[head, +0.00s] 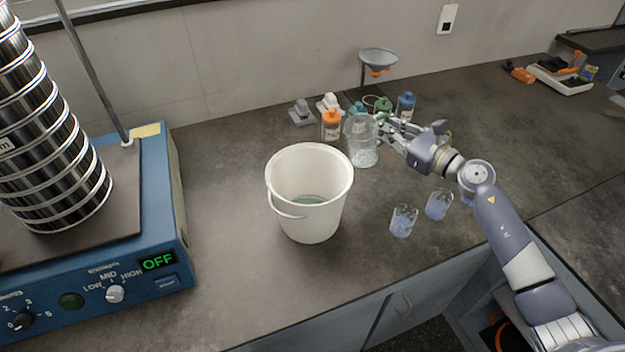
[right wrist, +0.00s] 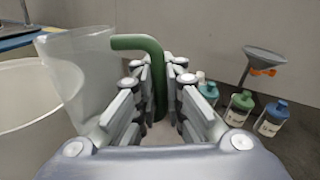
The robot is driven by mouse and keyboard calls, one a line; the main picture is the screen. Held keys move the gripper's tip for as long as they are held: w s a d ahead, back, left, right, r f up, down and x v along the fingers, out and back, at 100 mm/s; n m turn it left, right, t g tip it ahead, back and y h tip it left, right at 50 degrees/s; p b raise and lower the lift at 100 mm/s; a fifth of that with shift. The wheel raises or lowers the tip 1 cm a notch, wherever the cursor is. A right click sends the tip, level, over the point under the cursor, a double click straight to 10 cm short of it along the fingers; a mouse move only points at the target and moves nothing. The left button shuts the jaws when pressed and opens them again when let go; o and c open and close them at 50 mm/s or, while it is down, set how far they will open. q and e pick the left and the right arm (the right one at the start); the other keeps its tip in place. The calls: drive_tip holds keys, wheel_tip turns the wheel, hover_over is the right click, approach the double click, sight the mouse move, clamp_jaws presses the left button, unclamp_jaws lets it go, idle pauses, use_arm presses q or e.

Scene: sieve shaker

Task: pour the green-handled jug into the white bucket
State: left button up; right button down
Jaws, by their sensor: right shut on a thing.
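The white bucket (head: 309,222) stands upright on the counter in the head view, with some green content visible inside. Its rim also shows at the left of the right wrist view (right wrist: 28,62). The clear jug (head: 362,150) is just behind and to the right of the bucket, with whitish content low in it. My right gripper (head: 385,132) is shut on the jug's green handle (right wrist: 142,46), which stands between the fingers in the right wrist view. The jug looks upright or nearly so. I cannot tell whether its base touches the counter. My left gripper is not in view.
Glass beakers with blue content (head: 403,221) stand right of the bucket. Several capped bottles, one with an orange cap (head: 331,124), and a funnel on a stand (head: 378,58) are behind. The sieve shaker (head: 160,215) fills the left. Counter left of the bucket is clear.

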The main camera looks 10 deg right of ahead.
wheel_tip(320, 180, down, 8)
drive_tip(key=d+m+b, duration=0.1)
drive_tip(key=m+b, duration=0.1)
drive_tip(key=b, duration=0.5)
drive_tip(key=shift+w+f+b, duration=0.15)
drive_tip(key=shift+b, duration=0.2)
idle(0.3)
